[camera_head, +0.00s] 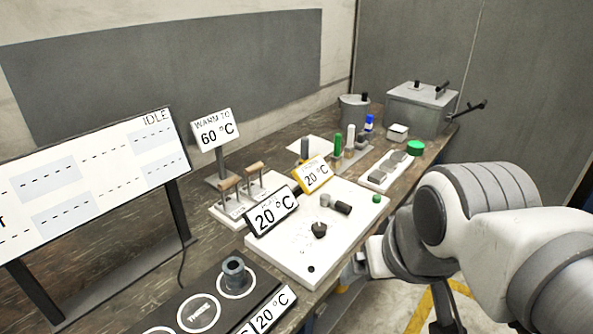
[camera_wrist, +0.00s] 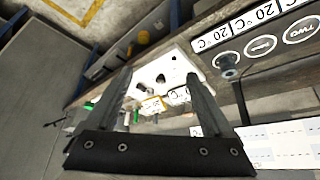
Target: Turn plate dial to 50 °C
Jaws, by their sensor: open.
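The white hot plate (camera_head: 285,248) lies on the bench in the middle of the head view. A black knob (camera_head: 319,229), which looks like the plate dial, stands on it with small marks nearby. A black-framed sign (camera_head: 272,211) at the plate's back edge reads 20 °C. In the wrist view the white plate (camera_wrist: 180,67) appears turned around, between and beyond the fingers. My gripper (camera_wrist: 160,73) is open, with nothing between its fingers, and apart from the plate. In the head view my arm is at the right and the fingers are not clearly visible.
A yellow-framed sign (camera_head: 314,175) reads 20 °C; a white sign (camera_head: 214,129) reads WARM TO 60 °C. A black block (camera_head: 175,316) with ringed spots is front left, below an IDLE display board (camera_head: 100,185). Bottles and a grey bath (camera_head: 421,107) stand farther back.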

